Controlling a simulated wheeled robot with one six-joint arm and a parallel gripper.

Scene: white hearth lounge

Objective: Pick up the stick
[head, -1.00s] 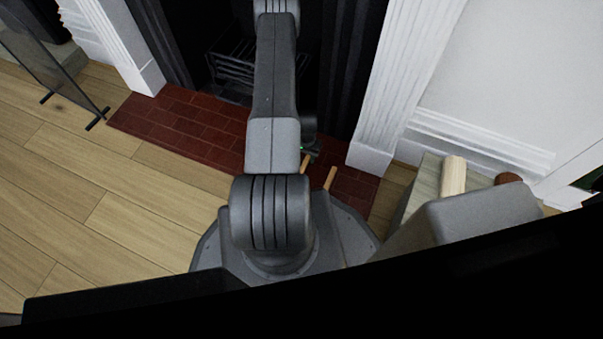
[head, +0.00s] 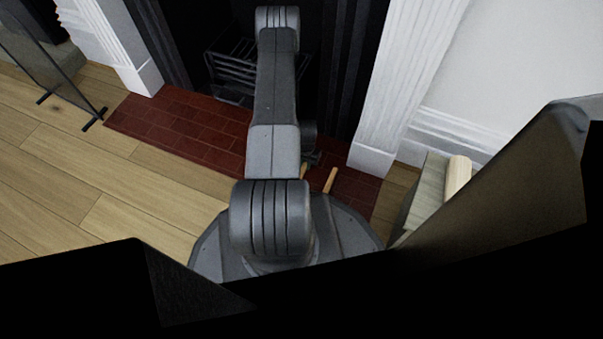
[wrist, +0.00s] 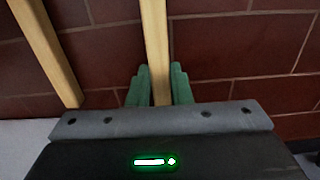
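A pale wooden stick (wrist: 156,40) runs down the middle of the wrist view, over the red brick hearth. My gripper (wrist: 160,80) has its two green fingers close against both sides of this stick, with no clear gap. A second similar stick (wrist: 46,52) lies to the left of it, outside the fingers. In the head view my arm hides most of the gripper; one stick's end (head: 330,180) shows to the right of the arm.
The red brick hearth (head: 180,125) lies before the dark fireplace with a black grate (head: 228,72). A fire screen (head: 60,75) stands at the left. A box with a log (head: 457,176) is at the right. The wooden floor at left is clear.

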